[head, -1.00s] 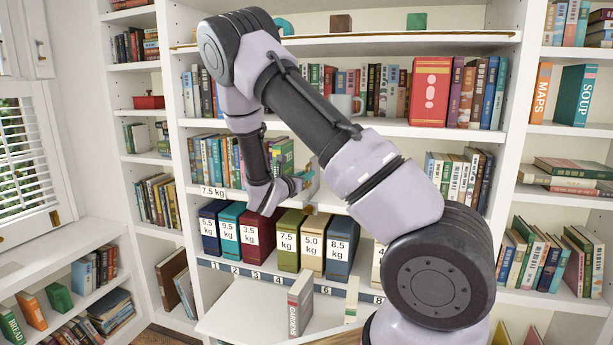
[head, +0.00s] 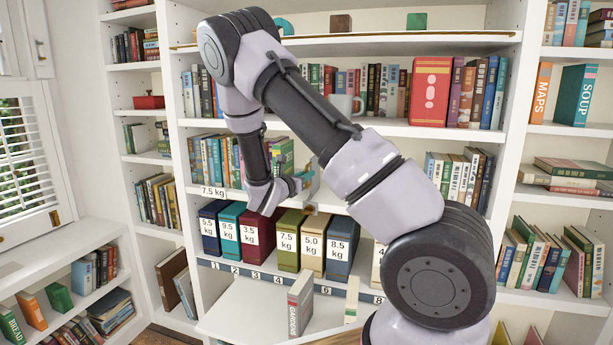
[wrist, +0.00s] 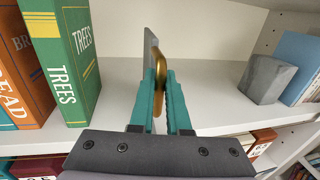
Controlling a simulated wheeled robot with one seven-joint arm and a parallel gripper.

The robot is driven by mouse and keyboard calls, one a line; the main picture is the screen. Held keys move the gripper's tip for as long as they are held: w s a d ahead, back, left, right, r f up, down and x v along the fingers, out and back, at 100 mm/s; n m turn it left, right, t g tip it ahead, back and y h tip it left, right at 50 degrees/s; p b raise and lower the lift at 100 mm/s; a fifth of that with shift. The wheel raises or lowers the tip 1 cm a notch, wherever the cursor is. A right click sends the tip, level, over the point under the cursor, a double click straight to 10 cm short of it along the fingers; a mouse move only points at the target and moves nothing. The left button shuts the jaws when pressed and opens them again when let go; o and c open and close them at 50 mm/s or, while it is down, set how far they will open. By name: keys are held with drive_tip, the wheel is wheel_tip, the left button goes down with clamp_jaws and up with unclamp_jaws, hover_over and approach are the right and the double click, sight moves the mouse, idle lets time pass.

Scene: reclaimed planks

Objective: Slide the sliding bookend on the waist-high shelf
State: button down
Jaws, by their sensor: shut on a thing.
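The sliding bookend (wrist: 150,50) is a thin grey upright plate with a rounded golden handle (wrist: 160,68) in the wrist view. My gripper (wrist: 161,78) has its two teal fingers shut on the golden handle, one on each side. The bookend stands on the white shelf (wrist: 215,88), to the right of a green TREES book (wrist: 68,62), with a gap between them. In the head view my gripper (head: 303,180) is at the front of this shelf, and my arm hides part of it.
An orange book (wrist: 22,60) stands left of the green one. A grey block (wrist: 266,79) and a blue book (wrist: 296,65) stand to the right, with bare shelf before them. Labelled boxes, including a red one (head: 255,233), fill the shelf below.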

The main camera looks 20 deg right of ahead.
drive_tip(key=shift+w+a, duration=0.1)
drive_tip(key=shift+a, duration=0.05)
drive_tip(key=w+a, duration=0.6)
drive_tip(key=a, duration=0.2)
drive_tip(key=shift+a, duration=0.2)
drive_tip(key=c, duration=0.9)
unclamp_jaws()
drive_tip(key=v, duration=1)
drive_tip(key=shift+s+a, duration=0.25)
drive_tip(key=shift+a, duration=0.1)
